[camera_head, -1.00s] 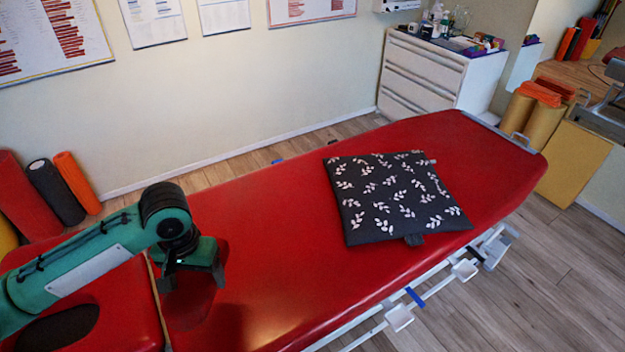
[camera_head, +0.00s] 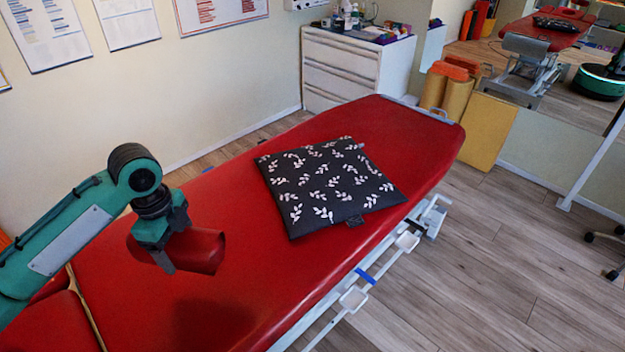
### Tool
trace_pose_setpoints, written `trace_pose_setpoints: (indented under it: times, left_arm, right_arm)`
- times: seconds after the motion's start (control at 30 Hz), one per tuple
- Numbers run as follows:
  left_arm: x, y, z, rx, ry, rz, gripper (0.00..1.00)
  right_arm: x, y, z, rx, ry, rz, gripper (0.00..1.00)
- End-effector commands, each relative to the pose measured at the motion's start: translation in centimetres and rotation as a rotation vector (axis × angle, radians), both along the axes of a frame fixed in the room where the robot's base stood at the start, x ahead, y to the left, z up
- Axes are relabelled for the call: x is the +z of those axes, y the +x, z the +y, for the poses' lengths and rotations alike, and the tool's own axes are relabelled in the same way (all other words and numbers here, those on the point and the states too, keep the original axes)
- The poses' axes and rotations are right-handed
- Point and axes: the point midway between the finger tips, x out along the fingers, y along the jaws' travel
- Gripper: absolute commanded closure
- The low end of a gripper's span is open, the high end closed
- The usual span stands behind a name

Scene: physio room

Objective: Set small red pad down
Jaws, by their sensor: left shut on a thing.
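The small red pad (camera_head: 207,250) is a rounded red piece held in my left gripper (camera_head: 160,258). The gripper is shut on it, and its fingers hide part of the pad. The pad is above the red treatment table (camera_head: 200,312), with a dark shadow on the table below it. My right gripper is not in view.
A dark cushion with white leaf patterns (camera_head: 328,184) lies on the middle of the table. The red surface between pad and cushion is bare. A white drawer cabinet (camera_head: 340,72) stands behind the far end. Yellow and orange rolls (camera_head: 455,90) stand at the back right.

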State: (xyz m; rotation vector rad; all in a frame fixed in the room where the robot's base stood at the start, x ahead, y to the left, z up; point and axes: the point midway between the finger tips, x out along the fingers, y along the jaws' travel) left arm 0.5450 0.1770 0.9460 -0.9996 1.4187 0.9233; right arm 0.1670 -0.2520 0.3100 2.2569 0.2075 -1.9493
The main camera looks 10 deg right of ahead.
Motion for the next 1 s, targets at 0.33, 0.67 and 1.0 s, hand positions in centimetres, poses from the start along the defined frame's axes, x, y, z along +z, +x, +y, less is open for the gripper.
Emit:
trace_pose_setpoints:
  times: [0.33, 0.67, 1.0]
  left_arm:
    - [1.2, 2.0, -1.2, -0.524, -0.018, 0.011, 0.52]
    - [1.4, 2.3, -1.4, -0.636, -0.02, 0.015, 0.52]
    - [-5.1, 2.2, -1.3, -0.633, -0.021, 0.022, 0.52]
  right_arm:
    - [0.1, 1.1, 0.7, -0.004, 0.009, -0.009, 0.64]
    - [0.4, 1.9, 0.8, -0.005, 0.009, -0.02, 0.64]
    - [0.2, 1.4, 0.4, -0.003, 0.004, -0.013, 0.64]
